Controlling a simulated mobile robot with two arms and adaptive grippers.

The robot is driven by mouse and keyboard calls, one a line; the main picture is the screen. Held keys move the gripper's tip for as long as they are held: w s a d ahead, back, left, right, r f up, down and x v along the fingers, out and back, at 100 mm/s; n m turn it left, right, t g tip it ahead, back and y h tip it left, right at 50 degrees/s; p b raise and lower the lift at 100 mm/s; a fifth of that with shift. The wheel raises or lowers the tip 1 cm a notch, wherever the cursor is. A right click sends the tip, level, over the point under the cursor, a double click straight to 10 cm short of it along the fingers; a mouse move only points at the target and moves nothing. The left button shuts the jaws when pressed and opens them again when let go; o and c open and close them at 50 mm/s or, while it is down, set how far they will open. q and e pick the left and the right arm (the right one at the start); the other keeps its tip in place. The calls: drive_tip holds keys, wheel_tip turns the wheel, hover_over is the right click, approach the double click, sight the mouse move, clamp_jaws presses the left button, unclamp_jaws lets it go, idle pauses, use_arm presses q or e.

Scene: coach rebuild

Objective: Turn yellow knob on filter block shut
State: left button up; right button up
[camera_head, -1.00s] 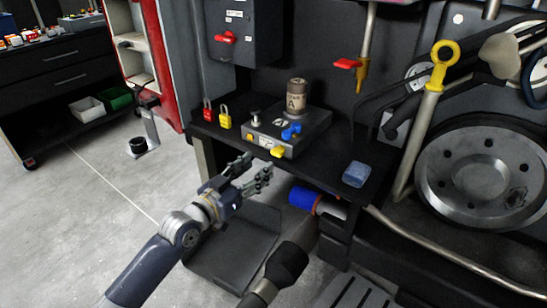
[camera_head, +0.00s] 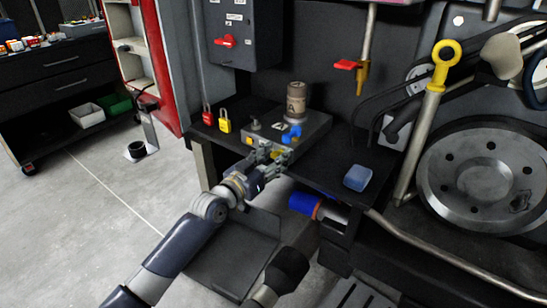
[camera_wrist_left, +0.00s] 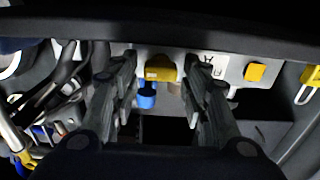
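The filter block (camera_head: 312,127) is a dark box on the black bench, with a brown canister (camera_head: 296,100) and a blue knob (camera_head: 291,133) on top. The yellow knob (camera_head: 281,156) is on its front face, partly hidden by my left gripper (camera_head: 270,153). In the left wrist view, the yellow knob (camera_wrist_left: 160,74) sits near the tips of my left gripper (camera_wrist_left: 158,80), between the two fingers. Gaps show on both sides of it, so the fingers are open around it.
A red padlock (camera_head: 208,116) and a yellow padlock (camera_head: 224,121) stand left of the block. A blue translucent box (camera_head: 357,177) lies on the bench's right part. A blue cylinder (camera_head: 303,204) is below the bench edge.

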use_arm(q)
drive_tip(key=c, duration=0.6)
drive_tip(key=shift+n, duration=0.7)
drive_tip(key=o, duration=1)
drive_tip(key=shift+o, duration=0.2)
use_arm(e)
drive_tip(key=shift+w+f, duration=0.1)
drive_tip(key=shift+f, duration=0.45)
use_arm(q)
drive_tip(key=v, duration=1.2)
